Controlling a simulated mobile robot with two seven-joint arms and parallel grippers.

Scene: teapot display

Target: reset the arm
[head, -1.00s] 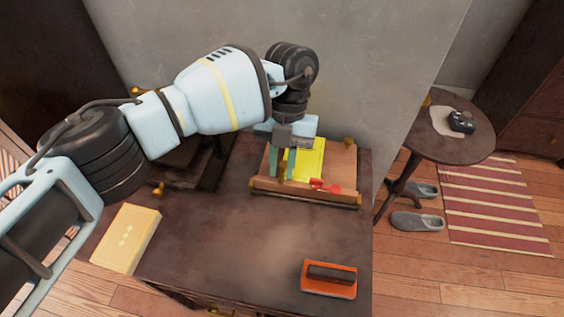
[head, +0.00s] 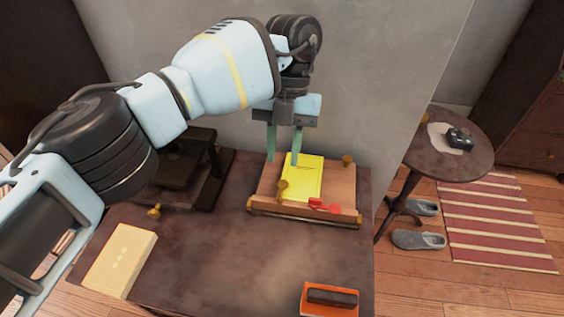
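My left gripper (head: 284,156) hangs over the back of the desk with its two green fingers pointing down. The fingers are apart with nothing between them. They are above the back left part of a wooden board (head: 338,187) on which a yellow booklet (head: 305,178) lies. Brass knobs stand on the board, one at the booklet's lower left corner. My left arm reaches across the upper left of the view, bent at the elbow. My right gripper is not in view.
On the dark desk (head: 210,255) are a cream book (head: 120,262), an orange block with a dark handle (head: 330,300), a small red item (head: 324,206) at the board's front and a dark device (head: 190,180). A round table (head: 470,165) stands right. The desk's middle is clear.

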